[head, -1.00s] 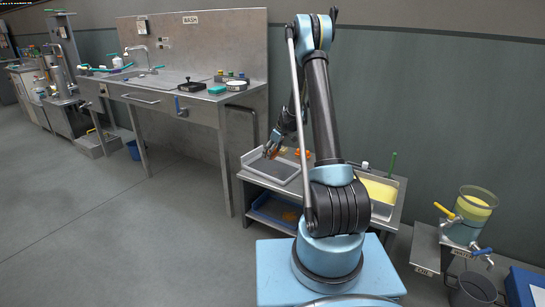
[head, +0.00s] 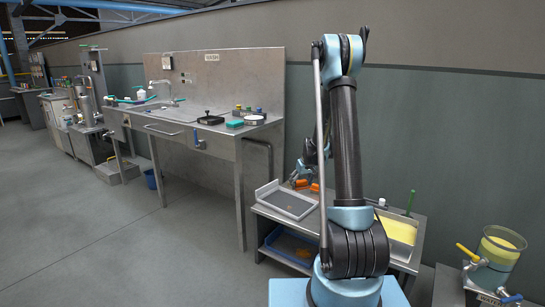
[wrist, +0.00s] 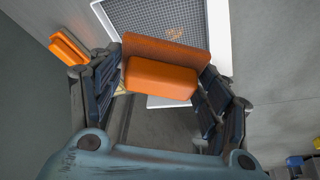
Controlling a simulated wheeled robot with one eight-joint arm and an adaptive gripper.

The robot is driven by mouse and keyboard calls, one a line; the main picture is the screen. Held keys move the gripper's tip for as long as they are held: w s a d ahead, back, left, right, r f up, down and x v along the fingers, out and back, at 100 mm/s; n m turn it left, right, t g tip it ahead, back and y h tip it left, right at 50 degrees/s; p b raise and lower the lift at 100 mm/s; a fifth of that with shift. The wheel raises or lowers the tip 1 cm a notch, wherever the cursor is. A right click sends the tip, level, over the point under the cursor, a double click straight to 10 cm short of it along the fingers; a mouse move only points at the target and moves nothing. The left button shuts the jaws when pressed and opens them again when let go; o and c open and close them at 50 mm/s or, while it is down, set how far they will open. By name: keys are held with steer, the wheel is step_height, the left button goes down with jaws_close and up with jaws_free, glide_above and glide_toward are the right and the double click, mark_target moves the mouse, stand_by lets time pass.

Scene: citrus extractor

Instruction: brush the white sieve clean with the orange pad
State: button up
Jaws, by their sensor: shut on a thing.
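My gripper (wrist: 160,85) is shut on an orange pad (wrist: 163,78), a block with a darker, rough-looking layer on its far side. The white sieve (wrist: 218,45) lies just beyond the pad in the wrist view, with a white frame around a grey mesh. A small patch of orange residue (wrist: 175,33) is on the mesh. In the head view the sieve (head: 262,189) lies on the left end of a low steel table, and my gripper (head: 300,174) is at its back edge. I cannot tell whether the pad touches the sieve.
Another orange object (wrist: 68,50) lies left of my gripper in the wrist view. A yellow-filled tray (head: 402,231) and a green-handled item (head: 411,201) are at the table's right. A blue tray (head: 288,248) is on the shelf below. Open floor (head: 130,240) lies left.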

steer(key=s+d+r+m, duration=0.1)
steer(key=s+d+m+h, duration=0.1)
steer(key=s+d+r+m, duration=0.1)
steer(key=d+m, duration=0.1)
steer(key=shift+s+r+h, duration=0.2)
steer(key=shift+r+h, duration=0.1)
steer(key=shift+r, duration=0.05)
